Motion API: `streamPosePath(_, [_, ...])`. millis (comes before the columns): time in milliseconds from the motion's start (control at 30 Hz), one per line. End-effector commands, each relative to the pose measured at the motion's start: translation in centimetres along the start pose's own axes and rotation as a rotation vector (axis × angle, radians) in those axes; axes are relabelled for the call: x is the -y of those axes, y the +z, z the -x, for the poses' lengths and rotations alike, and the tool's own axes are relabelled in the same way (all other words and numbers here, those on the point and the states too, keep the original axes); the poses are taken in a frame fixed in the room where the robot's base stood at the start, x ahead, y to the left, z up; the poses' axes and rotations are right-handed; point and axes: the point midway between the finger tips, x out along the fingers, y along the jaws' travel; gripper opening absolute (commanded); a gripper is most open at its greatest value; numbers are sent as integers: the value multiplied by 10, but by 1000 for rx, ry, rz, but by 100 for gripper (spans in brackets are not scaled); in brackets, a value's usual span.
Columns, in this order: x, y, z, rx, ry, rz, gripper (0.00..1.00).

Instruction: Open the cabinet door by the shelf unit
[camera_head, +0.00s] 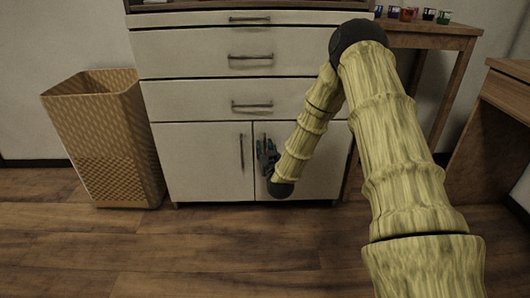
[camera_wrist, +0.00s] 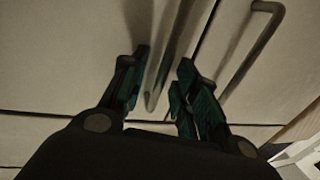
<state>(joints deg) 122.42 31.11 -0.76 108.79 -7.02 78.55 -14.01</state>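The white cabinet (camera_head: 200,175) has two lower doors side by side. The left door (camera_head: 205,155) is closed and its vertical bar handle (camera_head: 241,152) is free. The right door (camera_head: 318,180) also looks closed. My gripper (camera_head: 266,150) is at its left edge, where its handle is mostly hidden in the head view. In the wrist view my gripper (camera_wrist: 162,88) has its two dark green fingers apart, on either side of one bar handle (camera_wrist: 172,50). I see gaps beside the bar, so it does not look clamped. A second handle (camera_wrist: 255,55) is to the right, outside the fingers.
Closed drawers with horizontal handles (camera_head: 251,105) are above the doors. A woven tan basket (camera_head: 105,140) stands left of the cabinet. A wooden table (camera_head: 425,40) with small coloured items and a wooden desk (camera_head: 505,90) are at right. The floor (camera_head: 190,250) in front is clear.

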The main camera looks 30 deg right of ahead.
Motion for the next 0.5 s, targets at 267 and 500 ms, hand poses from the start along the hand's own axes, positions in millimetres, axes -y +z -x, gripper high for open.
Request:
streamPosePath(267, [0,-1,-5,-1,1,0,30])
streamPosePath(500, [0,0,-5,0,1,0,6])
